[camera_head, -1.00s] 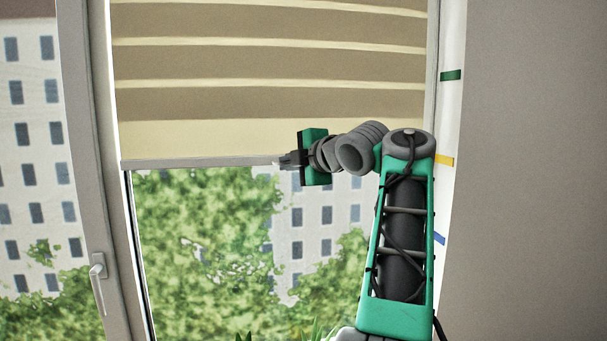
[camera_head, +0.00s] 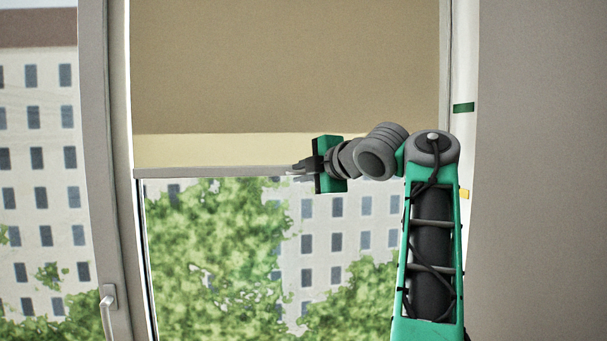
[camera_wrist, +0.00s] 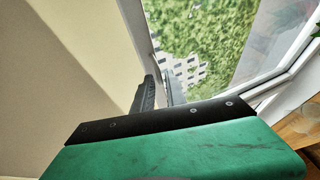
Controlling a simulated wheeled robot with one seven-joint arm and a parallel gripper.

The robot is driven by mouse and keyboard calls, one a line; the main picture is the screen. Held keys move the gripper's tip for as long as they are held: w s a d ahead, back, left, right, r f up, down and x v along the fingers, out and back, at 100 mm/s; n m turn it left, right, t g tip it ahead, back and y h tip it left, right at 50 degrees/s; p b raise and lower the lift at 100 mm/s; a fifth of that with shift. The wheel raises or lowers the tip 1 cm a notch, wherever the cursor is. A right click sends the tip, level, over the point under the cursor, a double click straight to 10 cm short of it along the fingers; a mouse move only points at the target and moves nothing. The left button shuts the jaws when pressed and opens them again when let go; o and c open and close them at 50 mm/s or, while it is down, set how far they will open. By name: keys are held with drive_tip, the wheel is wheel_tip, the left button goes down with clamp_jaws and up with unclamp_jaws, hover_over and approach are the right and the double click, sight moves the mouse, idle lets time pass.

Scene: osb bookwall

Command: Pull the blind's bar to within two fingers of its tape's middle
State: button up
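The blind (camera_head: 290,70) hangs over the upper window, a wide tan band above a pale band. Its grey bar (camera_head: 215,172) runs along the lower edge; its right part is hidden behind my arm. My gripper (camera_head: 298,169) is at the bar, right of its middle. In the wrist view the bar (camera_wrist: 136,30) runs down between the two fingers (camera_wrist: 158,92), which appear shut on it. On the right reveal are a green tape (camera_head: 463,107) and, lower, a yellow tape (camera_head: 464,193), partly covered by my arm. The bar's height lies between these tapes in the picture. No blue tape is visible.
A grey wall (camera_head: 540,170) stands right of the reveal. The window frame (camera_head: 112,150) with its handle (camera_head: 107,305) is at the left. Below the bar is glass, with trees and a building outside. A wooden surface (camera_wrist: 300,130) shows at the wrist view's right.

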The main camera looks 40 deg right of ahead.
drive_tip(key=shift+o, duration=1.1)
drive_tip(key=v, duration=0.7)
drive_tip(key=shift+s, duration=0.4)
